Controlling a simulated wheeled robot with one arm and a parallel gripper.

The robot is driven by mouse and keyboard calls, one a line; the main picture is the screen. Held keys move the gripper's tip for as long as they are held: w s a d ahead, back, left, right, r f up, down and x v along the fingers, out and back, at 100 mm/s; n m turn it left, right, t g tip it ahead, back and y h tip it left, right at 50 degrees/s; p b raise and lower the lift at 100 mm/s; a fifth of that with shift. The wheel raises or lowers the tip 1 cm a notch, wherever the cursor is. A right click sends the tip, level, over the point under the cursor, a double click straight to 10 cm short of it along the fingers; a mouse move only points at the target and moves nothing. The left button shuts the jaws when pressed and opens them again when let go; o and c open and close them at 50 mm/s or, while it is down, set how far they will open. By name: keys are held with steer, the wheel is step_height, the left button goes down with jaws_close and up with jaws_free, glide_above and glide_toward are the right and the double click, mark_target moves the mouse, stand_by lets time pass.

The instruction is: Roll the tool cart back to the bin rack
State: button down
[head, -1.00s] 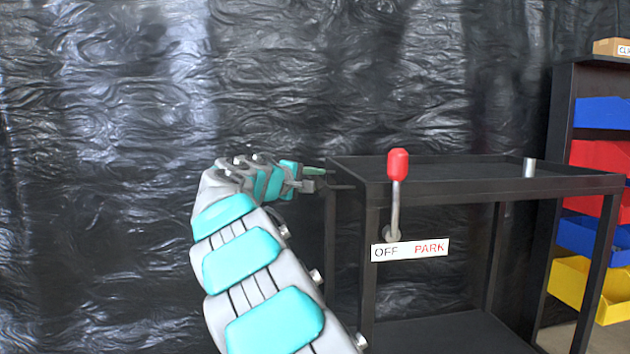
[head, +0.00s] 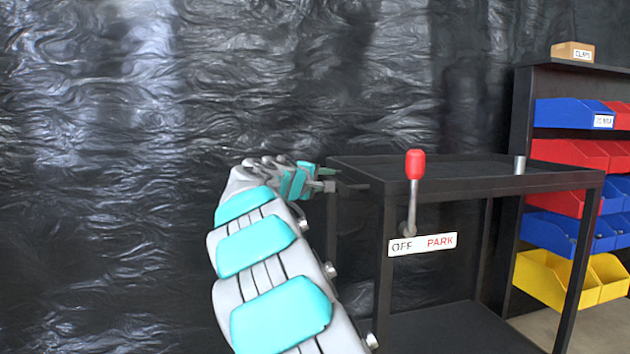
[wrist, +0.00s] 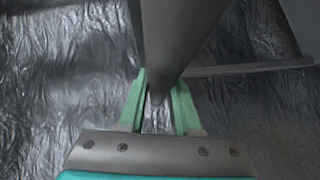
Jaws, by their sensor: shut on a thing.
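The black tool cart (head: 500,186) stands to the right of my arm in the head view. It has a top tray, a lower shelf and upright legs. A lever with a red knob (head: 415,164) stands upright on its near end, above a white plate (head: 422,244) reading OFF and PARK. The lever is over the OFF side. My gripper (head: 333,178) is at the cart's left end at tray height. In the wrist view my gripper (wrist: 158,106) has its green fingers on either side of a dark bar of the cart (wrist: 180,40), shut on it.
The bin rack (head: 522,130) stands at the right behind the cart, with blue, red and yellow bins (head: 555,278) and a cardboard box (head: 573,51) on top. A metal cylinder (head: 519,165) is at the tray's far corner. Black plastic sheeting (head: 110,150) covers the wall behind.

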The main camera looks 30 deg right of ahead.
steer(key=shift+a+f, duration=0.1)
steer(key=shift+a, duration=0.1)
steer(key=c, duration=0.6)
jaws_free()
steer(key=shift+w, duration=0.1)
steer(key=shift+a, duration=0.1)
steer(key=v, duration=0.7)
steer(key=shift+s+a, duration=0.25)
